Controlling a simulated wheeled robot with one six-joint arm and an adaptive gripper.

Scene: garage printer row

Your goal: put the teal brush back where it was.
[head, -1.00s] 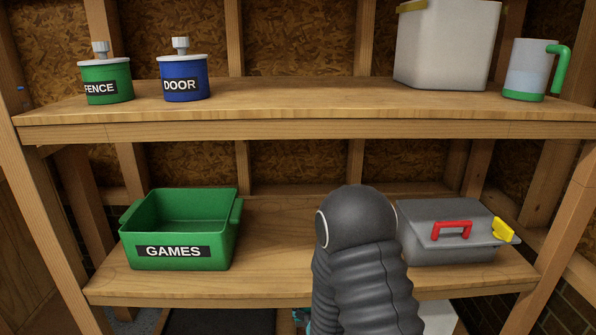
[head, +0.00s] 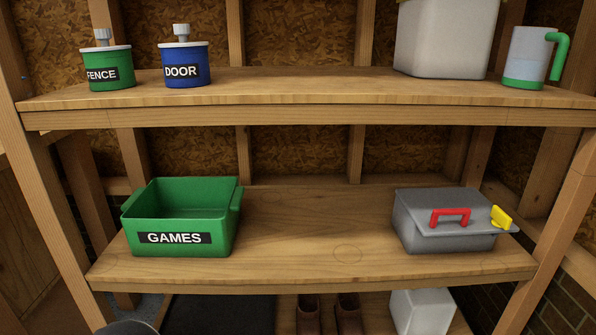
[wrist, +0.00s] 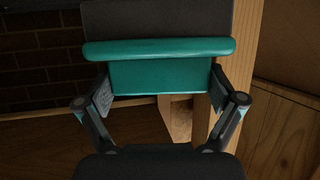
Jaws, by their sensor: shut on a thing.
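The teal brush (wrist: 160,76) shows in the wrist view, with a rounded teal edge across it and a dark grey part above. My gripper (wrist: 160,91) is shut on its teal block, with one finger pressed against each side. The brush and the gripper's fingers are not in the head view. Only a dark rounded piece of my arm shows at the bottom left edge there.
The middle shelf (head: 300,225) holds a green GAMES bin (head: 183,220) and a grey toolbox (head: 446,220), with clear wood between them. Above stand a FENCE tin (head: 108,68), a DOOR tin (head: 185,66), a white container (head: 445,38) and a mug (head: 526,58). Brown boots (head: 308,316) stand below.

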